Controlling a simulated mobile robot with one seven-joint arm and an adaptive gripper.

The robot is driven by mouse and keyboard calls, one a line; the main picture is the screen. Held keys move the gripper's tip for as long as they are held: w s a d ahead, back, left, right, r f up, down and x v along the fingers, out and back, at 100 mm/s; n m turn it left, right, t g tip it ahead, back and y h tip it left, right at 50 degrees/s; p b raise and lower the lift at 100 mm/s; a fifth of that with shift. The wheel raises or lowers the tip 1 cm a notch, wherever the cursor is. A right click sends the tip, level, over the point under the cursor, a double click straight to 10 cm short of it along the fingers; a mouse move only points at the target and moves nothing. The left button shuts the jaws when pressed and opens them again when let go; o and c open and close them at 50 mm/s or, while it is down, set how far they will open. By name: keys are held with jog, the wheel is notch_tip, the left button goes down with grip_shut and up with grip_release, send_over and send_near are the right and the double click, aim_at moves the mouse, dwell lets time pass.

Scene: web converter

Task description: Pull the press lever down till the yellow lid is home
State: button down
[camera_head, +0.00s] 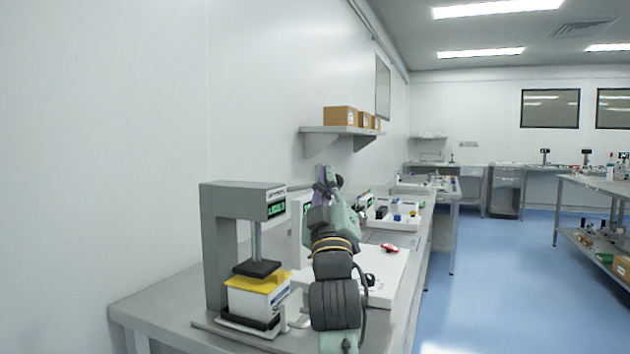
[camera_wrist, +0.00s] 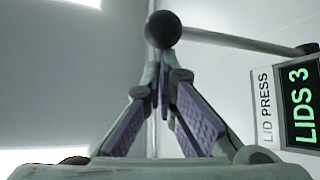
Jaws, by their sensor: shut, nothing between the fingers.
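The grey lid press (camera_head: 217,235) stands on the left bench. Its black pad (camera_head: 257,268) is on or just above the yellow lid (camera_head: 270,284), which lies on top of a white tub (camera_head: 247,304). My gripper (camera_head: 325,173) is shut and empty, raised beside the press head. In the wrist view its fingertips (camera_wrist: 162,75) meet just below the knob; I cannot tell whether they touch it.
The press display (camera_wrist: 302,103) reads LIDS 3. A white tray (camera_head: 395,222) with small items and a red object (camera_head: 389,248) are on the bench to the right. A wall shelf (camera_head: 345,130) with cardboard boxes hangs behind.

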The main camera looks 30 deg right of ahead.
notch_tip(320, 180, down, 7)
jog(key=m+g+h+b, duration=0.2)
jog(key=m+h+b, duration=0.2)
jog(key=m+h, duration=0.1)
jog(key=shift+s+d+m, duration=0.15)
jog(key=shift+d+m, duration=0.15)
jog(key=shift+m, duration=0.1)
dwell(0.5)
